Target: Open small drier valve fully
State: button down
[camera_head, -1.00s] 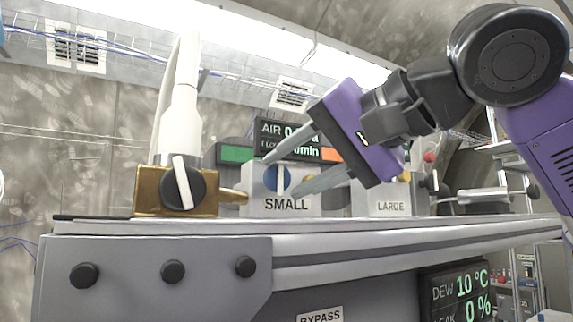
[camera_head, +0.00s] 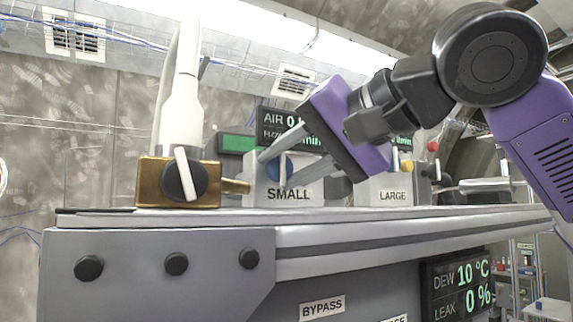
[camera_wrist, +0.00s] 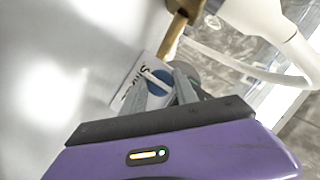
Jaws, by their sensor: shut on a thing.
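A brass block (camera_head: 150,183) with a black knob and white pipe stands to the left, its brass stub reaching towards the valve box. A box labelled LARGE (camera_head: 385,196) stands to the right. Display screens (camera_head: 285,128) are behind. The grey bench edge (camera_head: 300,232) runs below.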

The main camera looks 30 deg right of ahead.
jog(key=n+h, duration=0.2)
jog(key=n, duration=0.1)
jog(key=shift+a+g+b, duration=0.15)
jog(key=shift+g+b, duration=0.15)
jog(key=shift+b, duration=0.05)
jog(key=n+h+b, duration=0.1)
jog(key=n+h, duration=0.1)
jog(key=n, duration=0.2)
jog(key=shift+f+h, duration=0.1)
jog(key=shift+h, duration=0.3)
jog(key=n+h+b, duration=0.2)
jog(key=n, duration=0.1)
jog(key=shift+a+n+h+b, duration=0.1)
jog(key=shift+n+h+b, duration=0.2)
jog(key=shift+n+b, duration=0.1)
jog(key=shift+n+t+h+b, duration=0.5)
jog(key=shift+n+h+b, duration=0.4)
jog(key=shift+n, duration=0.6)
jog(key=shift+a, duration=0.1)
jog(key=c, duration=1.2)
grip_release()
jog(key=shift+c, duration=0.2)
